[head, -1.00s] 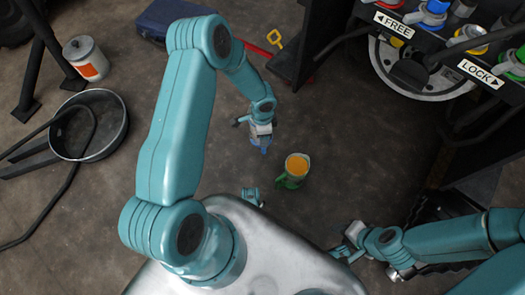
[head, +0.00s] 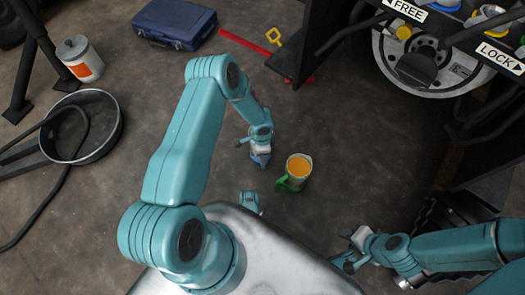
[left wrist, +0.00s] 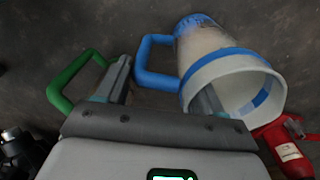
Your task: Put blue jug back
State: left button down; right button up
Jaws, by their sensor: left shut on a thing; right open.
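The blue jug (head: 260,160) shows small and partly hidden below my left gripper (head: 259,150) in the head view. In the left wrist view the blue jug (left wrist: 232,75) is pale with a blue rim band and a blue handle, and lies tilted in the picture with its mouth showing. My left gripper (left wrist: 160,85) is shut on it, with the handle between the fingers. A jug with a green handle and orange top (head: 299,167) stands on the floor just right of it; its handle shows in the left wrist view (left wrist: 60,88). My right gripper (head: 350,250) is open and empty at the lower right.
A dark blue toolbox (head: 175,24), a white canister with an orange label (head: 80,60) and a round metal pan (head: 117,128) are on the floor. A red object (left wrist: 288,148) shows in the wrist view.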

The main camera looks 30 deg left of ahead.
pick_arm(q)
jog(key=shift+f, duration=0.1)
jog(key=shift+c, duration=0.7)
grip_release()
